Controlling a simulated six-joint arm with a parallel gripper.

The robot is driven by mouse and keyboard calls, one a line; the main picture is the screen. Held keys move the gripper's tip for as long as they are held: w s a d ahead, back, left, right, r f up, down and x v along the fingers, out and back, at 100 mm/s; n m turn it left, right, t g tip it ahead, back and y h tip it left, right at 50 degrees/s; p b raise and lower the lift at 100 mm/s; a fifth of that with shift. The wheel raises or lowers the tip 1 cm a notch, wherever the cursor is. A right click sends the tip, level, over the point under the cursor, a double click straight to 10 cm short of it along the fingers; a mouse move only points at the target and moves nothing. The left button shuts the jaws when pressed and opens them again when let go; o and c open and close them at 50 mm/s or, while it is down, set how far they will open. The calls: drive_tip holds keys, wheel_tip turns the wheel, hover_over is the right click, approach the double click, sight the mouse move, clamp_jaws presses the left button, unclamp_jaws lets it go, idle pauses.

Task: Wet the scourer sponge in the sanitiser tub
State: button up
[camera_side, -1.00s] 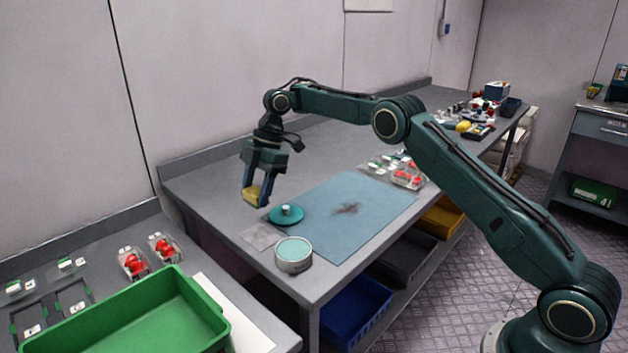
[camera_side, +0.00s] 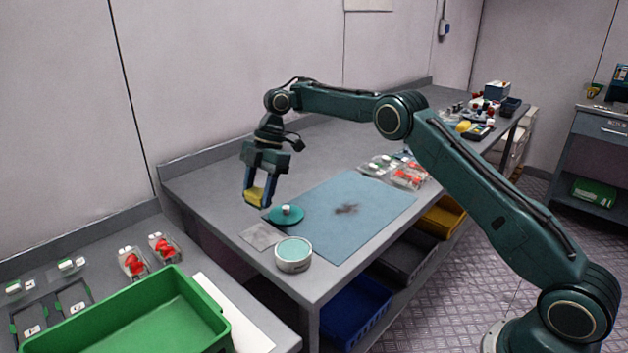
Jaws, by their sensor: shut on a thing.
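My gripper (camera_side: 257,197) is shut on the scourer sponge (camera_side: 256,195), a yellow block held between the fingertips. It hangs above the back left of the blue mat, just up and left of the teal lid (camera_side: 286,214). The sanitiser tub (camera_side: 293,254) is a round, pale-walled tub with teal liquid at its top. It stands open near the front corner of the table, in front of the lid and below my gripper in the picture. The sponge and the tub are apart.
A blue mat (camera_side: 376,211) with a dark smudge (camera_side: 346,209) covers the table's front. A grey square cloth (camera_side: 262,236) lies left of the tub. A green crate (camera_side: 200,303) stands on the lower bench at left.

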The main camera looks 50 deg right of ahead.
sight(293, 253)
drive_tip(key=shift+s+n, duration=0.6)
drive_tip(key=shift+s, duration=0.1)
drive_tip(key=s+n+g+h, duration=0.1)
drive_tip(key=s+n+g, duration=0.2)
drive_tip(key=s+n, duration=0.4)
drive_tip(key=s, duration=0.2)
drive_tip(key=shift+s, duration=0.35)
drive_tip(key=shift+f, duration=2.95)
drive_tip(key=shift+f, duration=0.55)
drive_tip(key=shift+r, duration=0.15)
wheel_tip(293, 253, up, 7)
idle(0.6)
idle(0.6)
